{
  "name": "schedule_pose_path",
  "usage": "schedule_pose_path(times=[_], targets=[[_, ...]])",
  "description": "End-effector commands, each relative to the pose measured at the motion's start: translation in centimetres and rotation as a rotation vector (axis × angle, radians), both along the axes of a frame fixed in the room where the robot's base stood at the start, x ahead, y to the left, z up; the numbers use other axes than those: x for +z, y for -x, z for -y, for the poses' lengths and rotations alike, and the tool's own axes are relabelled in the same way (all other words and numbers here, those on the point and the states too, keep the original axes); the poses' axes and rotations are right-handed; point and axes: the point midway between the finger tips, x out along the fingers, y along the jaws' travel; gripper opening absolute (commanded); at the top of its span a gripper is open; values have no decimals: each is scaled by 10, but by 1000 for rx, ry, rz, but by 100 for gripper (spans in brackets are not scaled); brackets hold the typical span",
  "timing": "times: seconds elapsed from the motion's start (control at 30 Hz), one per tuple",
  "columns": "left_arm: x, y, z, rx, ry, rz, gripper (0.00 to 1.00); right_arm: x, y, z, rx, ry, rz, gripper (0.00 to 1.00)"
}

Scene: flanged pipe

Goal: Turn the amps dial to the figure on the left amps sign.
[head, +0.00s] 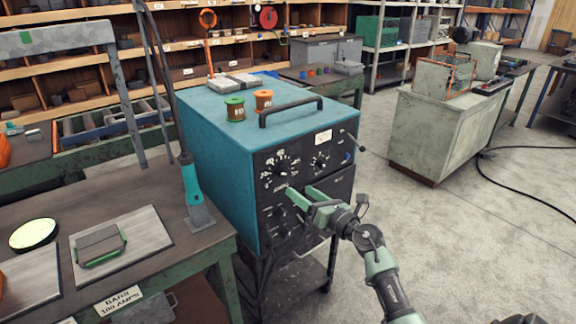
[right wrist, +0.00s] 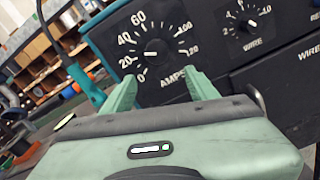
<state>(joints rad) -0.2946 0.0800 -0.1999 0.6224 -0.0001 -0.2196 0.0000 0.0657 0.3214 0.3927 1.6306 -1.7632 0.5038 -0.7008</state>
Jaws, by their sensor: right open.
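The teal machine (head: 215,125) has a black front panel with the amps dial (head: 281,167) at its upper left. In the right wrist view, the amps dial (right wrist: 152,54) is a dark knob with a white mark, ringed by figures from 0 to 120. The mark points left, roughly toward 20 to 40; I cannot tell exactly. A sign (head: 120,301) on the bench's front edge appears to read "BATCH 100 AMPS". My right gripper (head: 301,195) is open and empty, just below and in front of the dial; its fingers (right wrist: 163,86) are apart. My left gripper is out of view.
A smaller wire dial (head: 320,161) sits right of the amps dial. The bench (head: 185,255) stands at left.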

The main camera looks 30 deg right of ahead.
Motion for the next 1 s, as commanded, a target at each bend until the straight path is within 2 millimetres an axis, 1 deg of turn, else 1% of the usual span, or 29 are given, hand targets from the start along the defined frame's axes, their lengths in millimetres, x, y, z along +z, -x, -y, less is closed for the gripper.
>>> schedule_pose_path(times=[0.03,0.1,0.23,0.4,0.5,0.6,0.73,0.97,1.0], targets=[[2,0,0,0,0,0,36,11,0,3,-1,50,8,59],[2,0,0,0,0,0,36,17,-2,4,-4,83,13,59],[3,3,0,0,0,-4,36,18,-17,4,-6,88,14,59],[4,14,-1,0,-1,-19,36,18,-45,1,-5,83,13,59],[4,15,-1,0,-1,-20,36,17,-60,0,-5,82,13,59],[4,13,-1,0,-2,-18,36,16,-70,-1,-5,82,12,59],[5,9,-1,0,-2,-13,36,16,-77,-2,-4,84,12,59],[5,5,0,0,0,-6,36,15,-78,-2,-4,84,11,59],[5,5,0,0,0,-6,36,15,-78,-2,-4,84,11,53]])
